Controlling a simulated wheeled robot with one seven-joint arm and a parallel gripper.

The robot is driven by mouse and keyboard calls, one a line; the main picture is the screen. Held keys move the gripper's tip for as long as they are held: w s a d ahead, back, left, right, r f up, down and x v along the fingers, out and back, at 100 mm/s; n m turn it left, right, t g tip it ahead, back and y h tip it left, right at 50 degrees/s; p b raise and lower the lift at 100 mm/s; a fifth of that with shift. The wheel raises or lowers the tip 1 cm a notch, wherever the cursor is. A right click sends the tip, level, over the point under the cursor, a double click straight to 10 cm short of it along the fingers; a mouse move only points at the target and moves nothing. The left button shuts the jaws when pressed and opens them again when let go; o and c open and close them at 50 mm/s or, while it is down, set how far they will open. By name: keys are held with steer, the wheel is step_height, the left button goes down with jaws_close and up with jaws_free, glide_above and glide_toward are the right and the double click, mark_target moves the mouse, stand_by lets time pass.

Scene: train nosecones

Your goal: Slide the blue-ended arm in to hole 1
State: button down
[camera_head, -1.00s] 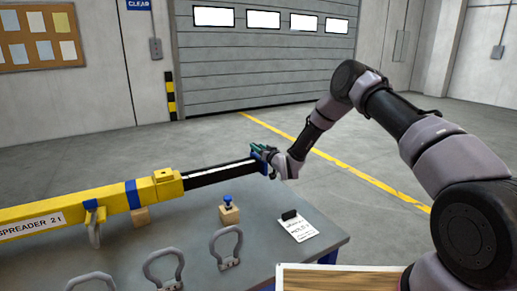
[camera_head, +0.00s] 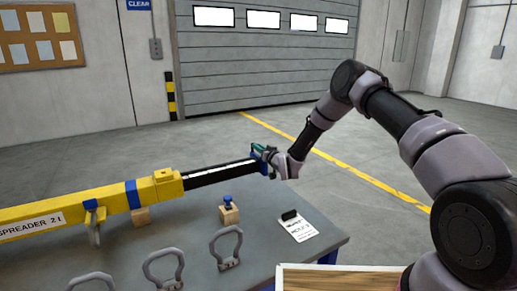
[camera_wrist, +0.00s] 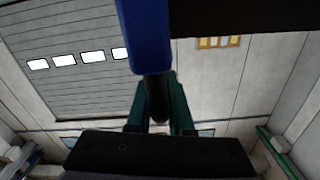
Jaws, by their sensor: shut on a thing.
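The yellow spreader beam (camera_head: 70,213) lies along the table at the left, labelled "SPREADER 2t". A black sliding arm (camera_head: 218,173) with a white stripe sticks out of its right end. The arm's blue end (camera_head: 262,160) is at my gripper. In the wrist view the blue end (camera_wrist: 147,35) fills the top middle, with a dark rod below it between the green fingers. My gripper (camera_head: 268,156), also in the wrist view (camera_wrist: 160,115), is shut on this end. A blue-knobbed pin (camera_head: 228,203) stands in a small wooden block. Hole 1 cannot be made out.
The grey table (camera_head: 290,195) carries several grey shackles (camera_head: 226,247) along the front. A white note (camera_head: 298,229) with a black object on it lies at the right. The floor behind is clear.

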steer(key=shift+s+a, duration=0.1)
stand_by(0.8)
steer(key=s+a, duration=0.7)
steer(key=a, duration=0.3)
steer(key=s+a, duration=0.6)
steer(key=a, duration=0.4)
steer(key=shift+s, duration=0.4)
steer(key=shift+a, duration=0.15)
steer(key=c, duration=0.8)
jaws_free()
steer(key=shift+c, duration=0.2)
step_height(320, 180, up, 10)
